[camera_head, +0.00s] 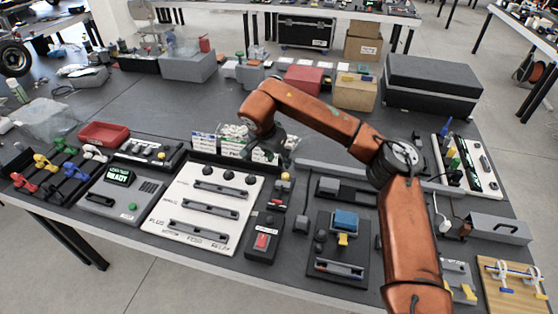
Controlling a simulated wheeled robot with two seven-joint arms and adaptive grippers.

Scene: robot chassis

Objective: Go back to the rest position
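My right arm, orange with a dark elbow joint, reaches in from the bottom right and bends left over the table (225,95). My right gripper (270,148) is a small dark shape at its end. It hangs over the back of the panels, in front of a bin of white labelled items (208,143). Its fingers blend into the dark background, so I cannot tell whether they are apart or hold something. My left gripper and arm are not in view.
A white slider panel (200,225), a red-switch box (262,240) and a blue-button panel (340,270) line the front edge. A red tray (103,134) is at left. Cardboard and black boxes (435,75) stand at the back. Bare table lies in the middle left.

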